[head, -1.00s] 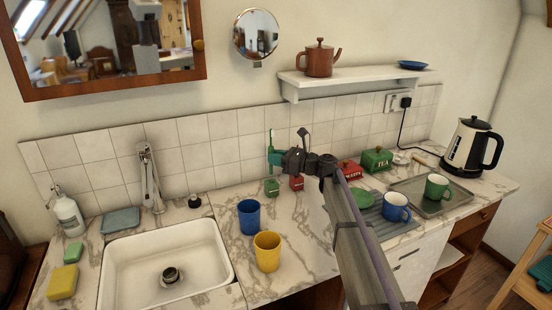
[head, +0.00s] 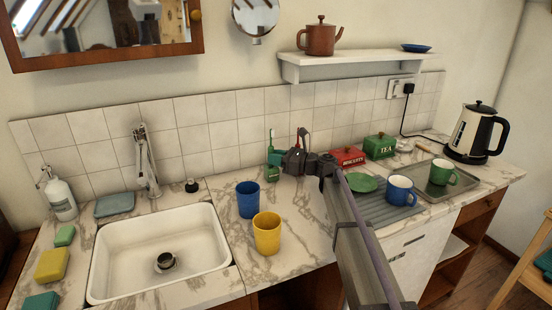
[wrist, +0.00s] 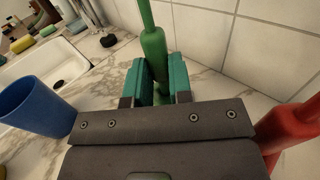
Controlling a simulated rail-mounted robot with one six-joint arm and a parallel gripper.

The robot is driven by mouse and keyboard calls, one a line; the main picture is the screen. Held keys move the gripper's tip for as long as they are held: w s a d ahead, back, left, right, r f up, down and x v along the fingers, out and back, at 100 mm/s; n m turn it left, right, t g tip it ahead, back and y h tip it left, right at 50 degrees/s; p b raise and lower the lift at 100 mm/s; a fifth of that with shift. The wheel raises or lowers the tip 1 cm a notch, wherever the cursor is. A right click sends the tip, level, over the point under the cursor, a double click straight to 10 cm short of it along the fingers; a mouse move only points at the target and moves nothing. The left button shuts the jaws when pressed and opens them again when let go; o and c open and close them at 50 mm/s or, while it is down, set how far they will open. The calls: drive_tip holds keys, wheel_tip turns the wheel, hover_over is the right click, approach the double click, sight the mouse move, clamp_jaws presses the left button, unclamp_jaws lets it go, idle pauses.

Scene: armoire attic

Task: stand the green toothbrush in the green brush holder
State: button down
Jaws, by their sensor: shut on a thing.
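The green toothbrush (head: 270,137) stands upright with its head up. My gripper (head: 275,159) is shut on its handle; in the wrist view the toothbrush (wrist: 153,45) runs between the teal fingers (wrist: 160,82). The green brush holder (head: 271,174) stands on the marble counter directly below the fingers. The lower end of the handle is hidden by the fingers, so I cannot tell whether it is inside the holder or just above it.
A red object (wrist: 290,122) stands close on the right in the wrist view. A blue cup (head: 248,200) and yellow cup (head: 266,234) stand in front, left of my arm. The tiled wall (head: 225,125) is close behind. Red and green tins (head: 380,146) stand to the right.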

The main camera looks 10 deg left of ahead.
drive_tip(key=shift+f, duration=0.4)
drive_tip(key=c, duration=0.9)
unclamp_jaws()
drive_tip(key=shift+c, duration=0.2)
drive_tip(key=shift+d, duration=0.1)
drive_tip(key=v, duration=1)
drive_tip(key=shift+s+d, duration=0.1)
drive_tip(key=shift+d, duration=0.2)
